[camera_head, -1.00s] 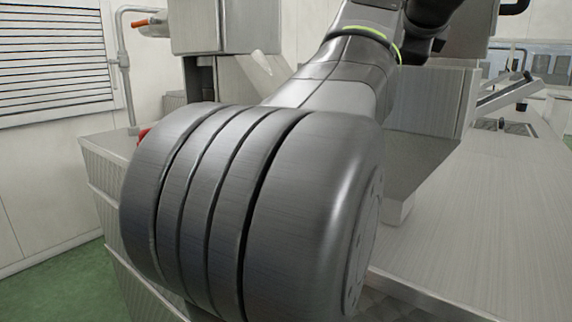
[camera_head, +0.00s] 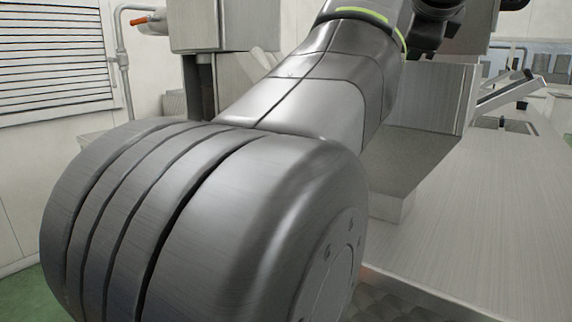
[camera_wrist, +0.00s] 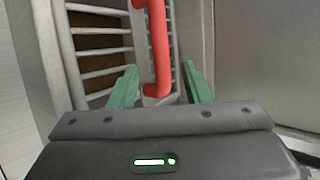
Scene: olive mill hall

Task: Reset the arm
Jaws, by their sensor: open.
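My gripper (camera_wrist: 160,75) shows in the wrist view with its two green fingers spread apart. No object is clamped between them. A red bar, perhaps a handle (camera_wrist: 158,45), runs down the picture and its lower end lies between the fingers in the picture. I cannot tell how far beyond the fingertips it is. In the head view my arm fills the middle and lower left. My gripper is not clearly visible there.
A steel counter (camera_head: 480,215) runs along the right, with a tilted tray-like part (camera_head: 508,94) at its back. A steel machine housing (camera_head: 224,22) stands behind my arm. A louvred panel (camera_head: 55,45) and an orange-handled pipe (camera_head: 125,45) are at the left.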

